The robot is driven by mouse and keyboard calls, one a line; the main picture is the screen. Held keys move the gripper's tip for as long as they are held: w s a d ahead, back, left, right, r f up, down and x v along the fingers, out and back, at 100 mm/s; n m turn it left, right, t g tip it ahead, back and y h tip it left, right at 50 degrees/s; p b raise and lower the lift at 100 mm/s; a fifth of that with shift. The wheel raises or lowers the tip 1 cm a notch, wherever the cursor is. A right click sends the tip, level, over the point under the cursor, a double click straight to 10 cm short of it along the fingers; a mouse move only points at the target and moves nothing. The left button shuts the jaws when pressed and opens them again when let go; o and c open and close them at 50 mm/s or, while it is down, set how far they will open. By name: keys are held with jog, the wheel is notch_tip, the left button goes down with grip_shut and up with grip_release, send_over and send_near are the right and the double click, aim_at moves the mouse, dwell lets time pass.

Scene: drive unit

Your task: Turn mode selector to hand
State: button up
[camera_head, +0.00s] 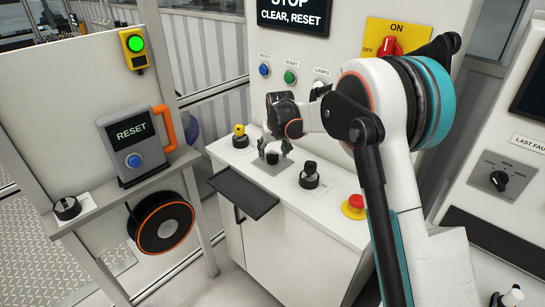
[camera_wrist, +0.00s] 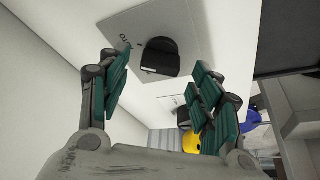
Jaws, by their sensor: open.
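A black selector knob (camera_wrist: 160,55) sits on a pale label plate in the wrist view. Part of a label ending in "TO" shows at its left. I take this to be the mode selector. My gripper (camera_wrist: 162,72) is open, with a green-padded finger on either side of the knob; I see no clear contact. In the head view my gripper (camera_head: 272,153) points down over the console, and the knob beneath it is mostly hidden by the fingers. The hand marking cannot be read in either view.
On the same console, a yellow-topped control (camera_head: 239,131) stands left of my gripper, and another black knob (camera_head: 310,177) and a red mushroom button (camera_head: 354,204) stand to the right. A dark tray (camera_head: 243,192) juts from the front. The upright panel (camera_head: 293,45) rises close behind.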

jog(key=shift+x, duration=1.05)
jog(key=c, duration=1.1)
jog(key=shift+o, duration=0.2)
